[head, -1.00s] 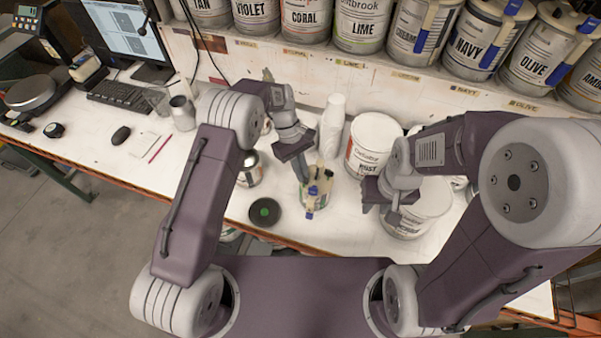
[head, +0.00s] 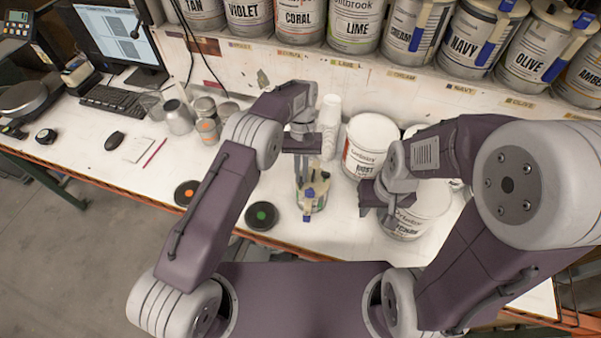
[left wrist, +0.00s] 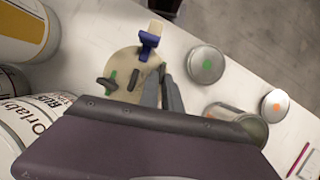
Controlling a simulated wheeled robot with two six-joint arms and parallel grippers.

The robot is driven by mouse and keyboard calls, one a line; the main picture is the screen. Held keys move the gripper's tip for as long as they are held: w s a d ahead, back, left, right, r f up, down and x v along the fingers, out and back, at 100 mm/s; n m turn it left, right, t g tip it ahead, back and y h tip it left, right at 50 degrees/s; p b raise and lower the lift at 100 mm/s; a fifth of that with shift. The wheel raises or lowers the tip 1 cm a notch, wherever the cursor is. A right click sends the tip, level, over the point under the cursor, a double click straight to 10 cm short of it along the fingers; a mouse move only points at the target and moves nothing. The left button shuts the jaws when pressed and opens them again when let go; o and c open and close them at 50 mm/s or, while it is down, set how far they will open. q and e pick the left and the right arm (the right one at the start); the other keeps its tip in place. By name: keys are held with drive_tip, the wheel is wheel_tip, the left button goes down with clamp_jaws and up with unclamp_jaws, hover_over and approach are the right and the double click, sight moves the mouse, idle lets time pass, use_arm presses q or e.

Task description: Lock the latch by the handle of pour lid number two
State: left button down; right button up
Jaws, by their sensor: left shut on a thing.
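A small can with a beige pour lid (head: 314,180) stands on the bench in front of my base. The left wrist view shows the round lid (left wrist: 122,66) from above, with a blue latch piece (left wrist: 149,40) at its edge, a green-marked part (left wrist: 112,78) and a dark grey bar (left wrist: 133,82). My left gripper (head: 304,184) points down at the lid; its fingers (left wrist: 162,76) are close together at the lid's edge, shut on a part of it. Which part is hidden between the fingers. My right gripper (head: 382,212) hangs beside a white bucket; its fingertips are unclear.
White buckets (head: 370,140) stand right of the can, with white cups (head: 331,112) behind. Labelled cans (head: 472,42) line the shelf. Free bench lies at left.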

idle(0.3)
use_arm(q)
drive_tip(key=c, duration=1.5)
unclamp_jaws()
drive_tip(key=shift+c, duration=0.2)
